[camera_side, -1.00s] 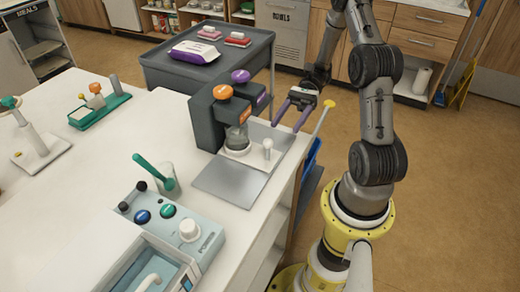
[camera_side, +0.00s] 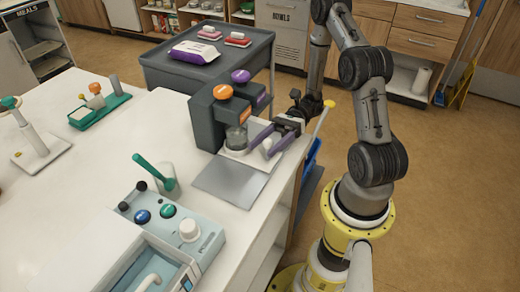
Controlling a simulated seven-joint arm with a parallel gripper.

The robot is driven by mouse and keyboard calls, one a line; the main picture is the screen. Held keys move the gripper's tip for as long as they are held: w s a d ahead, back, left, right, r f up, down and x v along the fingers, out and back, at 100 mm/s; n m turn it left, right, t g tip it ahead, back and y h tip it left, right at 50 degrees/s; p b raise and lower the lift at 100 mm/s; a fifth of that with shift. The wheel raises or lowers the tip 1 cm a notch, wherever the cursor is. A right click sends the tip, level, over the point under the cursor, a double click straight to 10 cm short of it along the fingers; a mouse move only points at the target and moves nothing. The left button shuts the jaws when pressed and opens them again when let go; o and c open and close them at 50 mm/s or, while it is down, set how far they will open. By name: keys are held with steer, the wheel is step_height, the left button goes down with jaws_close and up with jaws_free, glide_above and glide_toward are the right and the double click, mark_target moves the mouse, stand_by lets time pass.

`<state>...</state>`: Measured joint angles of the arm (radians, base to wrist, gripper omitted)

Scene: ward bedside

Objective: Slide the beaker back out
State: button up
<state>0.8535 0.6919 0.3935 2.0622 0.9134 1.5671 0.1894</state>
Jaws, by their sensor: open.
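The clear beaker (camera_side: 237,138) stands upright on a small white carriage (camera_side: 234,153) under the orange-capped spout of the dark dispenser (camera_side: 208,118). A pale upright knob (camera_side: 266,145) at the carriage's right side is partly hidden by my gripper. My gripper (camera_side: 261,150) is open, low over the metal plate, reaching in from the right. Its purple fingers lie on either side of the knob. I cannot tell whether they touch it. The beaker is just left of the fingers.
A bare metal plate (camera_side: 228,182) lies in front of the dispenser. Another glass (camera_side: 166,184) with a green stick stands to the left, behind a pale blue console (camera_side: 178,225). A yellow-topped post (camera_side: 325,112) rises near the counter's right edge. A dark cart (camera_side: 170,72) stands behind.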

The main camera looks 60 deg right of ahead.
steer(key=shift+w+a, duration=0.2)
steer(key=shift+a, duration=1.05)
jaws_close()
stand_by(0.5)
